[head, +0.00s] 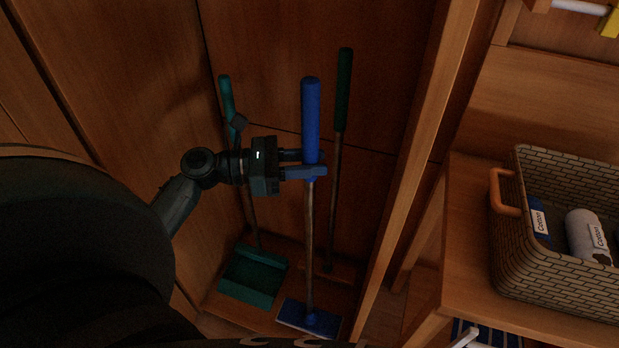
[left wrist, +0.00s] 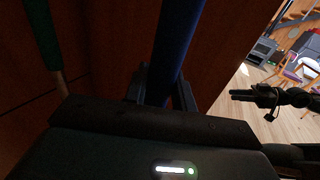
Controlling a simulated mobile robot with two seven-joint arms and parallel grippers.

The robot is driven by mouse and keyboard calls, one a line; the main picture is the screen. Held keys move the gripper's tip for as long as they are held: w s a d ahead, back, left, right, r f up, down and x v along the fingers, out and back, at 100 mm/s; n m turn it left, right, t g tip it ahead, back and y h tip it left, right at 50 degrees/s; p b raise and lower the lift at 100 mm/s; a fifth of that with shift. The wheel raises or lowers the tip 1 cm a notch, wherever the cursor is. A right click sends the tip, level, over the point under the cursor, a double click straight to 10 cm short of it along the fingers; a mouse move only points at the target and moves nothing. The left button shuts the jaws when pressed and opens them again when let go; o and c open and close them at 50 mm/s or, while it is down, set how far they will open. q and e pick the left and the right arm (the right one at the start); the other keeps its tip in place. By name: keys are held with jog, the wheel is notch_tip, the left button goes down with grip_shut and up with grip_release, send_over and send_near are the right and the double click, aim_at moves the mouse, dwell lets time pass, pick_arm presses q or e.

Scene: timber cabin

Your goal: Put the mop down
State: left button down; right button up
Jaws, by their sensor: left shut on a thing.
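The mop has a blue grip (head: 311,110), a thin brown pole and a flat blue head (head: 308,318). It stands nearly upright inside a wooden closet. My left gripper (head: 312,171) is shut around the lower end of the blue grip. The blue grip also shows between its fingers in the left wrist view (left wrist: 172,45). The head is at the closet floor; I cannot tell whether it touches. What looks like my right gripper (left wrist: 242,95) shows dark and small at the right of the left wrist view; its jaws are unclear.
A teal dustpan (head: 253,276) with a long handle stands left of the mop. A green-handled broom (head: 343,90) leans behind it to the right. A wooden post (head: 415,165) edges the closet. Right of it, a woven basket (head: 560,270) sits on a wooden shelf (head: 465,225).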

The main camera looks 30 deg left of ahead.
pick_arm(q)
notch_tip(320, 180, down, 3)
jog(key=shift+r+b, duration=0.2)
jog(key=shift+b, duration=0.15)
jog(key=shift+f, duration=0.25)
pick_arm(e)
jog(key=shift+d+r, duration=0.2)
jog(key=shift+d, duration=0.1)
pick_arm(q)
jog(key=shift+f, duration=0.1)
jog(key=c, duration=1.1)
grip_release()
jog(key=shift+c, duration=0.2)
pick_arm(e)
jog(key=shift+s+a+f, duration=0.1)
jog(key=shift+a+f, duration=0.05)
jog(key=shift+f, duration=0.05)
